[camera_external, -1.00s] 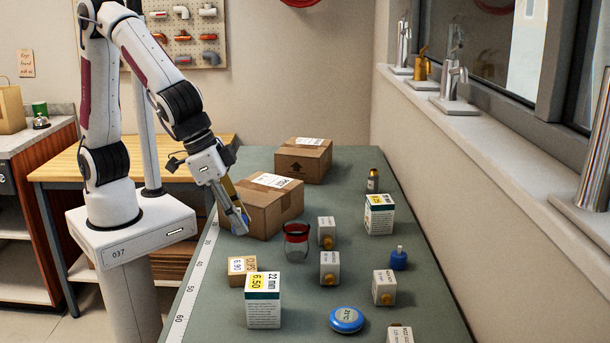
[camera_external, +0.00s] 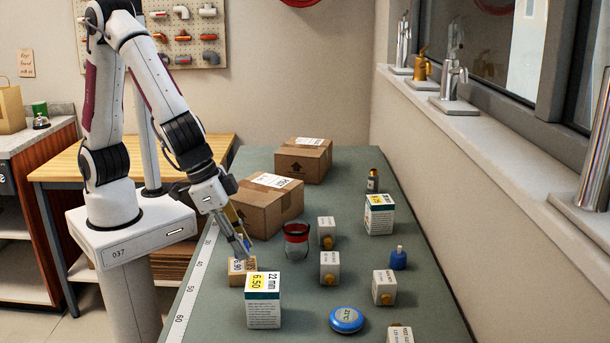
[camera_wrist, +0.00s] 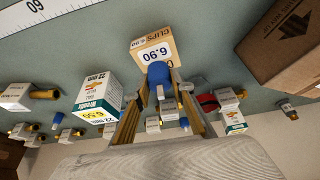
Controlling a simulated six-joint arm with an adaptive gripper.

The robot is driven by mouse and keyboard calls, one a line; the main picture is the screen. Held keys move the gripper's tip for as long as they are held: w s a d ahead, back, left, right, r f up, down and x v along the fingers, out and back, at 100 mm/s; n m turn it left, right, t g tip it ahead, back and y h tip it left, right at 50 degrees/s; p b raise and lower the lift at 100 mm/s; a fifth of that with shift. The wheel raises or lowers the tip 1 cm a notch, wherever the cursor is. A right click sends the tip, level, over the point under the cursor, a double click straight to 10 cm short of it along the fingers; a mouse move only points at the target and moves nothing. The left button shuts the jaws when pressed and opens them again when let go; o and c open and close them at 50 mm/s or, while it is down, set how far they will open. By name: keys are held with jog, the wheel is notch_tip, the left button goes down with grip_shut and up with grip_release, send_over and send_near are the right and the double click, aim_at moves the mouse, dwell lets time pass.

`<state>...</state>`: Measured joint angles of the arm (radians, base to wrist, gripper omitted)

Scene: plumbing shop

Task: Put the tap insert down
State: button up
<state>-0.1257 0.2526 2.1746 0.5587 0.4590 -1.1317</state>
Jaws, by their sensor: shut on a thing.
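My gripper (camera_external: 243,245) is shut on a tap insert with a blue cap, of which only a small bit shows between the fingers in the external view. In the wrist view the blue tap insert (camera_wrist: 158,74) is at the fingertips of my gripper (camera_wrist: 160,95), in front of the small cardboard clips box (camera_wrist: 153,42) marked 6.90. In the external view my fingertips are at the far edge of that clips box (camera_external: 242,268). I cannot tell whether the insert touches the box or the table.
A white and green 22 mm box (camera_external: 263,302) stands just in front of the clips box.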

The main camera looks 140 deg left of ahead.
jog(key=shift+f, duration=1)
jog(key=shift+f, duration=0.1)
jog(key=o, duration=1.1)
jog(key=shift+v, duration=6.1)
